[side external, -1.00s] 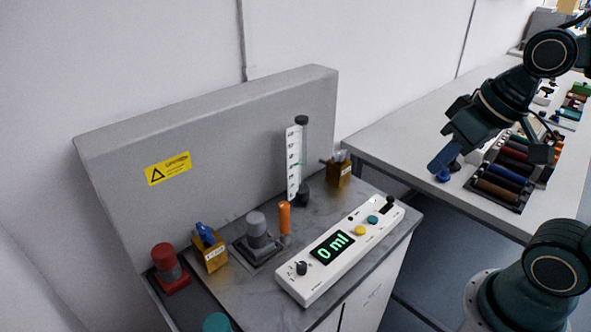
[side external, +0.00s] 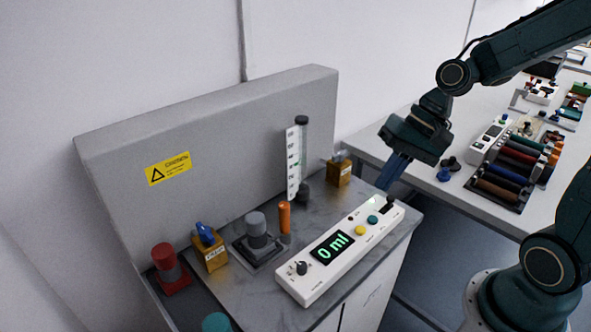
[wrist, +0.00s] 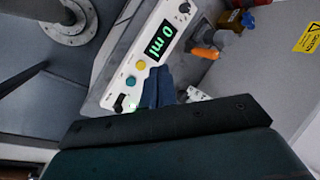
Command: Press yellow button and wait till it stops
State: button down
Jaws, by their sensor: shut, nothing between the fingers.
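The yellow button (side external: 360,230) sits on a white control panel (side external: 318,281), between the display (side external: 332,246) and a teal button (side external: 372,219). The display reads "0 ml" in green. My gripper (side external: 386,184) is shut and empty, its blue fingers pointing down above the panel's far right end. It is apart from the yellow button. In the wrist view the yellow button (wrist: 141,65) shows just left of my fingertips (wrist: 158,72), with the teal button (wrist: 131,81) below it.
A graduated cylinder (side external: 294,164) stands behind the panel. An orange post (side external: 285,218), a grey knob (side external: 257,229) and a red knob (side external: 165,257) stand to its left. A second table (side external: 400,150) with racks of coloured rolls (side external: 510,165) is at right.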

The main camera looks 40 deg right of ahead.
aim_at(365, 228)
jog(key=shift+w+d+f+m+t+y, duration=0.1)
jog(key=shift+w+d+f+m+y, duration=0.1)
jog(key=shift+w+f+m+y, duration=0.55)
jog(key=shift+w+d+f+m+t+y, duration=0.1)
jog(key=shift+w+d+f+m+y, duration=0.25)
jog(key=shift+m, duration=0.65)
jog(key=shift+w+d+f+m+t+y, duration=0.1)
jog(key=shift+w+f+m+y, duration=0.6)
jog(key=shift+f+m, duration=0.15)
jog(key=shift+f, duration=0.1)
jog(key=shift+f, duration=4.3)
jog(key=shift+f, duration=0.15)
jog(key=shift+f, duration=0.25)
